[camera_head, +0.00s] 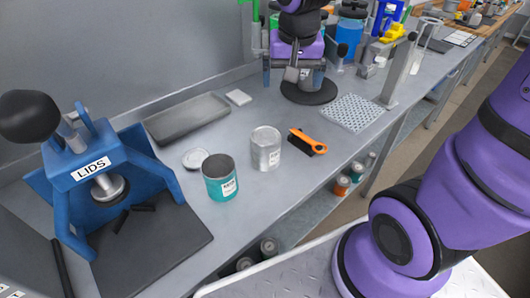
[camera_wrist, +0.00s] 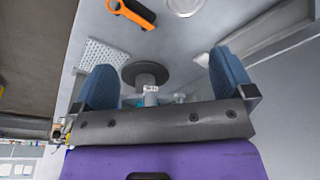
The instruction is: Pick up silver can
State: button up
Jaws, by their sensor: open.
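The silver can (camera_head: 266,148) stands upright on the grey bench, between a teal can (camera_head: 219,177) and an orange-handled brush (camera_head: 307,142). Its round top shows partly at the top edge of the wrist view (camera_wrist: 185,5). My gripper (camera_head: 298,74) is farther back on the bench, above a round black base (camera_head: 308,97), well apart from the can. In the wrist view my gripper (camera_wrist: 164,82) has its two blue fingers wide apart, with the black base and its grey post seen between them. Nothing is held.
A blue lid press (camera_head: 95,165) stands at left. A small flat lid (camera_head: 195,158) lies behind the teal can. A grey tray (camera_head: 187,117), a small white block (camera_head: 238,97) and a perforated plate (camera_head: 352,113) lie farther back. Bench in front of the silver can is clear.

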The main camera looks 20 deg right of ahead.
aim_at(265, 137)
jog(key=w+a+f+m, duration=0.1)
jog(key=w+f, duration=0.1)
jog(key=f, duration=0.2)
jog(key=w+a+f+m+g, duration=0.1)
jog(key=w+f, duration=0.1)
jog(key=f, duration=0.2)
jog(key=w+a+f+g, duration=0.1)
jog(key=w+f, duration=0.1)
jog(key=f, duration=0.2)
jog(key=shift+a+f+m+y, duration=0.25)
jog(key=shift+f+m+y, duration=0.05)
jog(key=shift+f+m, duration=0.1)
notch_tip(265, 137, down, 5)
jog(key=shift+f, duration=0.15)
jog(key=shift+w+d+f, duration=0.1)
jog(key=shift+f, duration=1.25)
jog(key=shift+w+d+f, duration=0.1)
jog(key=shift+f, duration=1.25)
jog(key=c, duration=0.8)
